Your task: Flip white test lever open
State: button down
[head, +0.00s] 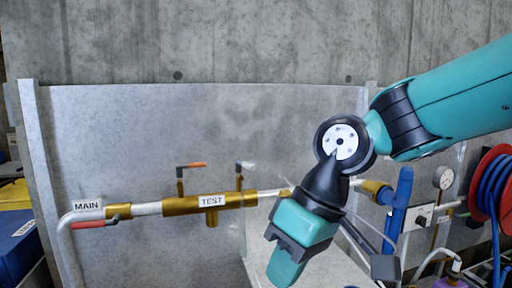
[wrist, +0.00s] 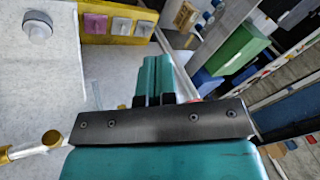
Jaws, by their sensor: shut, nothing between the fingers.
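The white test lever (head: 248,166) is in the head view. The white lever cannot be made out in the wrist view.
An orange-handled lever (head: 193,165) stands left of the white one. The MAIN pipe has a red lever (head: 88,225) at lower left. Blue pipes (head: 399,205), a gauge (head: 443,178) and a red hose reel (head: 490,185) are at right. A grey panel (head: 130,130) backs the pipe.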

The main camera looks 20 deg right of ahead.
jog(key=w+d+r+m+t+y+p, duration=0.1)
jog(key=w+d+r+p, duration=0.1)
jog(key=w+r+p, duration=0.65)
jog(key=w+d+r+p, duration=0.15)
jog(key=w+r, duration=0.45)
jog(key=w, duration=0.8)
jog(key=w+d+t+p, duration=0.1)
jog(key=w+d+p, duration=0.4)
jog(key=w+d, duration=0.6)
jog(key=a+f+b, duration=0.5)
jog(key=a+f, duration=0.3)
jog(key=shift+w+f, duration=0.15)
jog(key=shift+f, duration=0.1)
jog(key=shift+a, duration=0.15)
